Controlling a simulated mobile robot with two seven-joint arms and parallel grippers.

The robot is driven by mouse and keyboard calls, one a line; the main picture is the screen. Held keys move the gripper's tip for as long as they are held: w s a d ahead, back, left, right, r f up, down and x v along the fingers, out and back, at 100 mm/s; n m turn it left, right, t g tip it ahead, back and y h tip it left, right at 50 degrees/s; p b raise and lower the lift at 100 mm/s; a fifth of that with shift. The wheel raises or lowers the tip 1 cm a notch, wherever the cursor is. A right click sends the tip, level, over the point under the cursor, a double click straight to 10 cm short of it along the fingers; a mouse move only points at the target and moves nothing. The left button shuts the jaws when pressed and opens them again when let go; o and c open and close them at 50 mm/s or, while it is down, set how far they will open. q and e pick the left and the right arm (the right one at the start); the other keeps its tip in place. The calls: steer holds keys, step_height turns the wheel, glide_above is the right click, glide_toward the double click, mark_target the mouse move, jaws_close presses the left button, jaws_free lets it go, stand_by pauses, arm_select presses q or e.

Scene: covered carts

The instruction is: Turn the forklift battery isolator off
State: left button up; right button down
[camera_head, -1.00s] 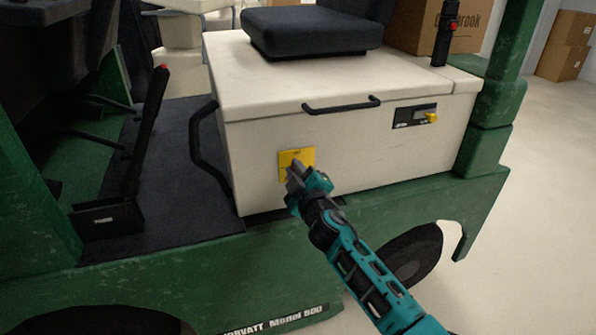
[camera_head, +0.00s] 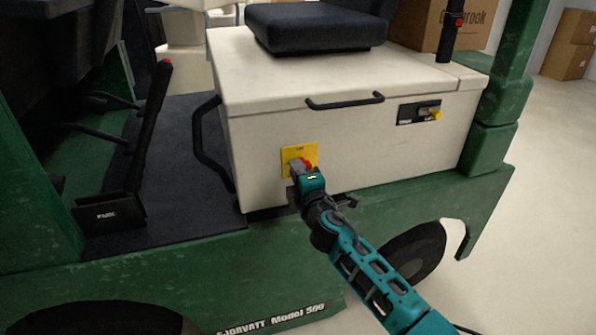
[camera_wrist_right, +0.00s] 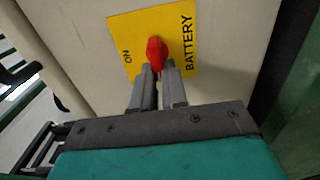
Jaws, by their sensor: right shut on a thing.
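The battery isolator is a red knob (camera_wrist_right: 156,52) on a yellow plate (camera_wrist_right: 122,30) on the forklift's cream side panel. In the right wrist view the plate reads "BATTERY" on one side and "ON" on the other. In the head view the plate (camera_head: 288,158) and the red knob (camera_head: 307,162) show just beyond my right gripper (camera_head: 301,168). In the right wrist view my right gripper (camera_wrist_right: 158,72) is shut on the red knob, with its fingertips at the knob's near end. The fingers hide part of the plate. My left gripper is not in view.
The cream battery cover (camera_head: 330,75) has a black handle (camera_head: 345,102) and a small panel with a yellow key-like part (camera_head: 433,114). A curved black grab rail (camera_head: 203,150) stands left of the plate. The green chassis (camera_head: 350,215) juts out below.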

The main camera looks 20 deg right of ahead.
stand_by(0.5)
steer(key=c, duration=1.2)
jaws_free()
steer(key=shift+o, duration=0.2)
steer(key=shift+s, duration=0.15)
steer(key=s+p, duration=0.1)
steer(key=s, duration=1.1)
steer(key=shift+s+d+p, duration=0.25)
steer(key=shift+s+p, duration=0.1)
